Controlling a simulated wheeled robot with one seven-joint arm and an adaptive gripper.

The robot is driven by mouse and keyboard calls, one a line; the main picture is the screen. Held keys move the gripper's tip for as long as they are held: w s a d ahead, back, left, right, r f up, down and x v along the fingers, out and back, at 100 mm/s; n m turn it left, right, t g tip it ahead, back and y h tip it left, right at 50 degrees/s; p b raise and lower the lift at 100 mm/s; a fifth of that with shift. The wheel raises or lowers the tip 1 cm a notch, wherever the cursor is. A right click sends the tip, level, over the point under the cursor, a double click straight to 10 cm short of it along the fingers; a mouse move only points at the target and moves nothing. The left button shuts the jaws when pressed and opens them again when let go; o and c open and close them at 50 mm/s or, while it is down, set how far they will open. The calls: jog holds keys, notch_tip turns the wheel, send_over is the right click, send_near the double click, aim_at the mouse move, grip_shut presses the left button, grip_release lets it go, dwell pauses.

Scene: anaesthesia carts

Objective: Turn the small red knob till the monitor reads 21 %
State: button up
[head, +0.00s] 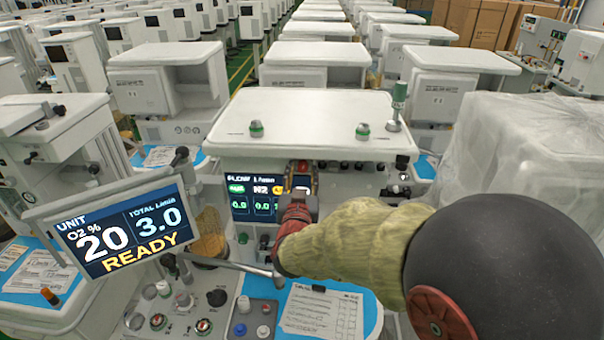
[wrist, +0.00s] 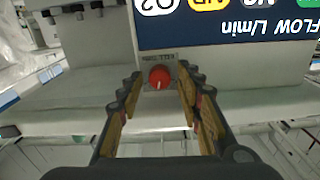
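The small red knob (wrist: 159,77) with a pale pointer mark sits on a grey panel plate in the wrist view, below the upside-down flow screen. My gripper (wrist: 159,84) is open, with one finger on each side of the knob in the picture. Gaps show between the knob and both fingers; how far the tips reach along it I cannot tell. The monitor (head: 117,226) at the left reads O2 20 %, total 3.0, READY.
The flow screen (head: 252,200) is just left of my gripper. Below lies a blue work surface with a paper sheet (head: 322,312) and several knobs. A plastic-covered cart (head: 540,150) stands at the right. The white cart top (head: 310,105) is above.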

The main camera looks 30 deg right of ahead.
grip_shut()
jog(key=shift+b, duration=0.6)
jog(key=shift+o, duration=1.1)
grip_release()
jog(key=shift+w+a, duration=0.1)
jog(key=v, duration=1.2)
